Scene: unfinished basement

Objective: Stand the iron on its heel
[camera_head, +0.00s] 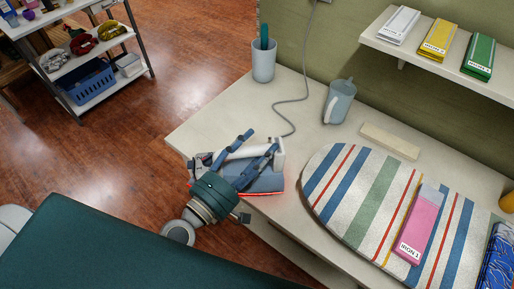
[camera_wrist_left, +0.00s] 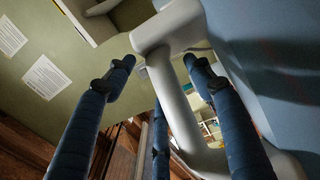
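The iron (camera_head: 264,183) has a blue-grey body and a white handle (camera_head: 249,150). It is at the front left edge of the pale table, with a thin red edge along its base. It seems to lie flat, but my gripper hides part of it. My left gripper (camera_head: 254,147) is at the iron, with its dark blue fingers on both sides of the handle. In the left wrist view, the handle (camera_wrist_left: 174,95) passes between the spread fingers (camera_wrist_left: 158,63). I see gaps there, so the fingers look open around it. My right gripper is not in view.
A grey cord runs from behind the iron to the wall. A cup with a teal item (camera_head: 263,65) and a grey-blue jug (camera_head: 340,102) stand behind. A striped board (camera_head: 345,195) with a pink box (camera_head: 419,227) is right. A pale bar (camera_head: 390,141) lies behind it.

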